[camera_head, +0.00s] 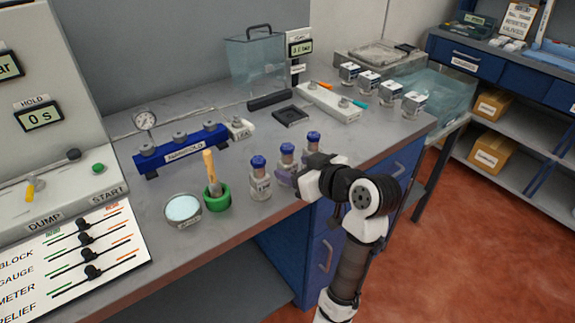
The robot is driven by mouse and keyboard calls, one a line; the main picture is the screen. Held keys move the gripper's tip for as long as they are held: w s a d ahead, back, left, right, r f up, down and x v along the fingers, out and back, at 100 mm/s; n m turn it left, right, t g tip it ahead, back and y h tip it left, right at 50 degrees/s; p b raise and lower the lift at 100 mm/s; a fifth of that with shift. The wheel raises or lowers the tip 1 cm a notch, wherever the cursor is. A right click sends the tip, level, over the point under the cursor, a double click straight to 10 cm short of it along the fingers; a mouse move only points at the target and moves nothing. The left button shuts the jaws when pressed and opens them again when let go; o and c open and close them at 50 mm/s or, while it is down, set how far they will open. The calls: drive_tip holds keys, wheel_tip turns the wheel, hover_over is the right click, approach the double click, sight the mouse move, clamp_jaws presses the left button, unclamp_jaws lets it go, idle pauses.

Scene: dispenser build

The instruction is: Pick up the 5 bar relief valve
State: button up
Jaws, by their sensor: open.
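I cannot tell which object is the 5 bar relief valve, as the small labels are not readable. Several small metal-topped blocks with white labels stand in a row at the back right of the bench: a first block (349,72), a second block (368,81), a third block (391,92) and a front block (414,103). My gripper (308,174) is open at the bench's front edge, well in front of that row. It is close to the blue-capped bottles, and its fingertips are partly hidden by the wrist. I see nothing held in it.
Blue-capped bottles (260,182) stand left of my gripper, beside a green pot with a brush (217,196) and a round dish (183,209). The blue manifold (182,150), a white rack (329,104) and a clear tank (256,68) are farther back. Bare bench (372,136) lies to the right.

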sight(292, 168)
drive_tip(key=x, duration=0.1)
drive_tip(key=p+x, duration=0.1)
drive_tip(key=x, duration=0.1)
drive_tip(key=f+x, duration=0.1)
drive_tip(key=x, duration=0.1)
drive_tip(key=shift+w+d, duration=0.1)
drive_tip(key=shift+d, duration=0.25)
drive_tip(key=c, duration=1.3)
